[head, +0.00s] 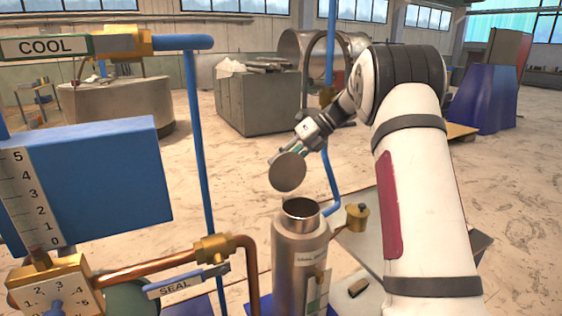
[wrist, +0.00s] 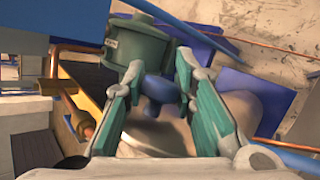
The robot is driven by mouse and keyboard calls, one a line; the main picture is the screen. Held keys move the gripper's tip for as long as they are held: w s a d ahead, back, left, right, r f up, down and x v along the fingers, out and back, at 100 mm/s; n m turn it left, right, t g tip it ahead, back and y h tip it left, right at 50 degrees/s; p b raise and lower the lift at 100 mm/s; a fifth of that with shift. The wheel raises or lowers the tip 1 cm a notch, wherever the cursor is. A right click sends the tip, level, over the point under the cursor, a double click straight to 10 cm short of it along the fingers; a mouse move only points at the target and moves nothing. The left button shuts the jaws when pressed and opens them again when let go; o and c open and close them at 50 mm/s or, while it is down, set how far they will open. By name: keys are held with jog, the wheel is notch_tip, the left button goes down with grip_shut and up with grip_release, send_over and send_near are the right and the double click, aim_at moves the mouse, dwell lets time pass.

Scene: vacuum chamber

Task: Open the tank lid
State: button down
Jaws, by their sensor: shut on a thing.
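The tank (head: 300,255) is a metallic cylinder standing upright in the lower middle of the head view. Its round mouth (head: 301,208) shows uncovered and dark inside. The lid (head: 288,172) is a grey disc, tilted and held above the mouth, apart from it. My gripper (head: 297,148) is above the tank and shut on the lid. In the wrist view the green fingers (wrist: 160,95) close around the lid's blue knob (wrist: 159,90), with the lid's disc (wrist: 155,135) partly hidden behind them.
A blue pipe (head: 200,140) rises left of the tank, and another blue pipe (head: 331,180) runs just behind it. A brass valve (head: 357,217) sits right of the mouth. A SEAL-labelled fitting (head: 187,282) and copper pipe stand at left. Open floor lies behind.

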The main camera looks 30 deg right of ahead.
jog(key=shift+d+f, duration=0.25)
jog(key=shift+f, duration=0.05)
jog(key=c, duration=1.3)
grip_release()
jog(key=shift+r, duration=0.1)
jog(key=shift+r, duration=0.15)
jog(key=shift+v, duration=3.6)
